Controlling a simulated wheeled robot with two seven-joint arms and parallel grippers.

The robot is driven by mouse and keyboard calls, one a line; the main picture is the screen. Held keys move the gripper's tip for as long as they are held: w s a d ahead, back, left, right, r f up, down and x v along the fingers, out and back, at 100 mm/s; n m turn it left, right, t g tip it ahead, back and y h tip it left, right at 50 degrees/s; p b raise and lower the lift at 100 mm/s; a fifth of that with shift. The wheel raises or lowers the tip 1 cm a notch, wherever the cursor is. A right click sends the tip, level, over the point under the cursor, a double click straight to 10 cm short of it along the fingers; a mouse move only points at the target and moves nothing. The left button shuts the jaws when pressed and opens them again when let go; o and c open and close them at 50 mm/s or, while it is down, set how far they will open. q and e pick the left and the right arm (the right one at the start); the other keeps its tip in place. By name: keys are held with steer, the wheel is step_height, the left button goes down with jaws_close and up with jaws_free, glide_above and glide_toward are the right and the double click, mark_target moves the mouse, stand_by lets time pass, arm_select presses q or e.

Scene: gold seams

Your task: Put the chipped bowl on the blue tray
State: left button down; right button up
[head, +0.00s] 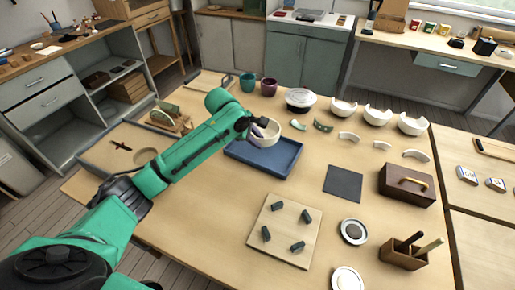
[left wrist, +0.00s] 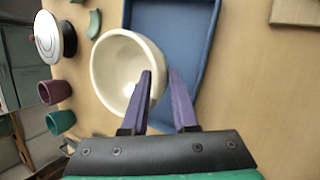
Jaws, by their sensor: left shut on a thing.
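A cream bowl (head: 270,136) is at the far edge of the blue tray (head: 264,162), overlapping that edge in the head view. My left gripper (head: 256,128) is shut on the bowl's wall. In the left wrist view, one purple finger of the gripper (left wrist: 160,75) is inside the bowl (left wrist: 112,72) and the other is outside. The tray also shows there (left wrist: 180,30), bare. I cannot tell whether the bowl touches the tray, and I see no chip on its visible rim. My right gripper is out of view.
Several broken white bowls (head: 376,117) and loose shards (head: 348,137) lie at the back right. A turntable (head: 300,98) and teal (head: 247,82) and purple (head: 268,87) cups stand behind the tray. A pegged board (head: 285,232) is in front.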

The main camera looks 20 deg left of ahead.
arm_select(q)
step_height(320, 180, down, 4)
steer(key=shift+s+d+f, duration=0.1)
steer(key=shift+s, duration=0.05)
steer(key=shift+f, duration=0.1)
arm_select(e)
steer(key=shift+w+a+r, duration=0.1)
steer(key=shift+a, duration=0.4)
arm_select(q)
steer(key=c, duration=0.7)
jaws_free()
steer(key=shift+f, duration=0.1)
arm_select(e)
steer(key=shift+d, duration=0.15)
arm_select(q)
steer(key=shift+r, duration=0.35)
steer(key=v, duration=1.1)
steer(key=shift+s+r, duration=0.2)
steer(key=shift+s, duration=0.05)
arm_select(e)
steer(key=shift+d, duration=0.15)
